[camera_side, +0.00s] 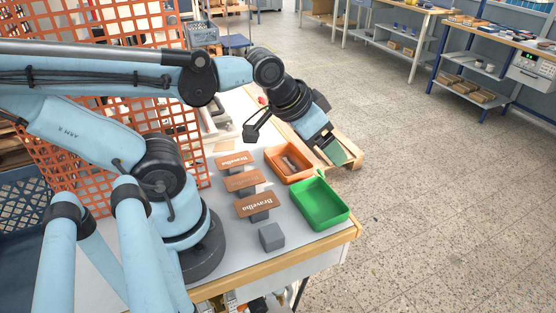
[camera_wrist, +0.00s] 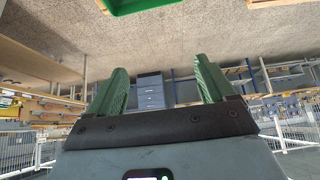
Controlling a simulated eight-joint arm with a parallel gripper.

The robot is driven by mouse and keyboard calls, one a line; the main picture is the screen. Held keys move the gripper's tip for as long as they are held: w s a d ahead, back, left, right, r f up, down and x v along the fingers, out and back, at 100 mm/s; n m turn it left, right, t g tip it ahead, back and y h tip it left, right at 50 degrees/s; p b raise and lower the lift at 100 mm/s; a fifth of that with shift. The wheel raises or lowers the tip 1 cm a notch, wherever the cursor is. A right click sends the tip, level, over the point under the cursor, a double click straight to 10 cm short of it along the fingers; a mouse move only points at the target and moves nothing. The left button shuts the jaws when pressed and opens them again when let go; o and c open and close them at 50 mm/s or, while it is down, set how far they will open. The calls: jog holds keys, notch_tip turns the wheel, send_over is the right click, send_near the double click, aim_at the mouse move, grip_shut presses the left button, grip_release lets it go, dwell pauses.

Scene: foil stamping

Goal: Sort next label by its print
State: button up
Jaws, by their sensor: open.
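An orange tray (camera_side: 276,157) holds at least one brownish piece (camera_side: 292,160). A green tray (camera_side: 326,222) beside it looks empty; its edge shows in the wrist view (camera_wrist: 150,5). My gripper (camera_side: 340,152) has green fingers and is above and beyond the trays at the right. In the wrist view its fingers (camera_wrist: 160,88) are wide apart with nothing between them.
A grey block (camera_side: 271,237) sits on the table near its front edge. An orange mesh panel (camera_side: 95,120) stands behind my arm at the left. A wooden pallet (camera_side: 350,155) is on the floor beyond the table. Open floor lies to the right.

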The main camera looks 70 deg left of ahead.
notch_tip(320, 180, up, 27)
jog(key=g, duration=0.7)
send_over(240, 158)
jog(key=f, duration=3.1)
jog(key=shift+w+d+f, duration=0.1)
jog(key=shift+w+f, duration=0.15)
jog(key=shift+w, duration=0.05)
jog(key=shift+s+f, duration=0.15)
jog(key=shift+f, duration=1.4)
jog(key=shift+s+f, duration=0.1)
jog(key=shift+f, duration=1.4)
jog(key=shift+f, duration=0.2)
jog(key=c, duration=1.1)
